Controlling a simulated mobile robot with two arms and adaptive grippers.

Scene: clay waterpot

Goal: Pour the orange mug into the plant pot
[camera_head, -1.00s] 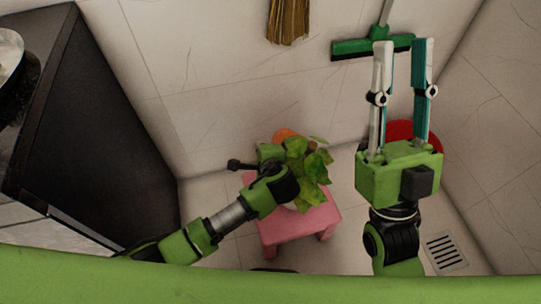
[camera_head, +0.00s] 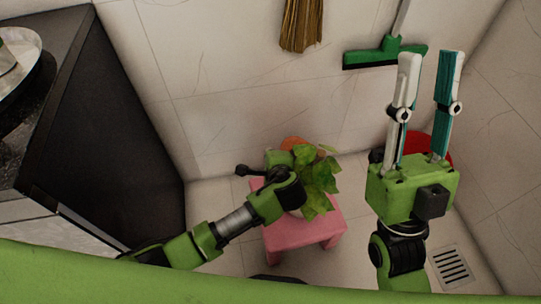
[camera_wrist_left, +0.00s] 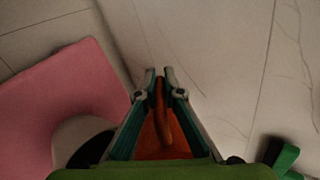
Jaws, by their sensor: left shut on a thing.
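The orange mug (camera_head: 294,143) shows only in part in the head view, behind my left gripper and the leaves. In the left wrist view my left gripper (camera_wrist_left: 160,78) is shut on the orange mug (camera_wrist_left: 150,143), with its handle between the fingers. The leafy plant (camera_head: 319,182) stands on the pink stool, just right of my left wrist. Its white pot (camera_wrist_left: 72,135) shows at the lower left of the wrist view, beside the mug, with a dark inside. My right gripper (camera_head: 429,62) is open and empty, pointing up the picture.
The pink stool (camera_head: 318,226) stands on the tiled floor near the wall. A red round thing (camera_head: 437,146) is partly hidden behind my right gripper. A green squeegee (camera_head: 385,52) and a broom (camera_head: 301,25) are at the wall. A dark cabinet (camera_head: 110,130) fills the left.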

